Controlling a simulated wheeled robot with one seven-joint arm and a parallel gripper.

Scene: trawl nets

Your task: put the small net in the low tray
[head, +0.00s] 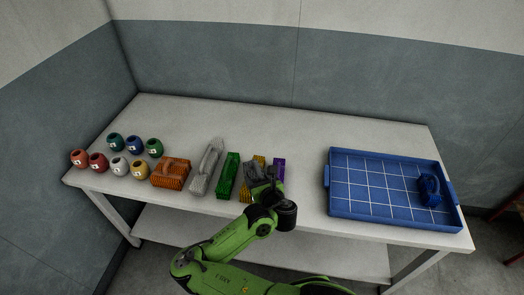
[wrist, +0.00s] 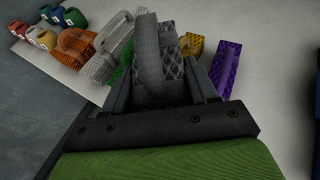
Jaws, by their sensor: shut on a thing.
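A dark grey net with a looped handle (head: 256,171) is between the fingers of my gripper (head: 262,184). The wrist view shows this dark grey net (wrist: 150,60) filling the space between the fingers of my gripper (wrist: 160,88), which is shut on it. In the head view it is over or among the row of nets near the table's front edge; I cannot tell if it touches the table. The low blue tray (head: 368,190) lies on the right of the table, with a blue handled item (head: 430,191) at its right side.
Left of my gripper are a green block-like net (head: 229,176), a light grey handled net (head: 206,168) and an orange one (head: 171,173). Purple (head: 279,170) and yellow (wrist: 190,45) ones stand close right. Several small coloured pots (head: 120,165) are far left. Bare table (head: 308,180) separates the row and tray.

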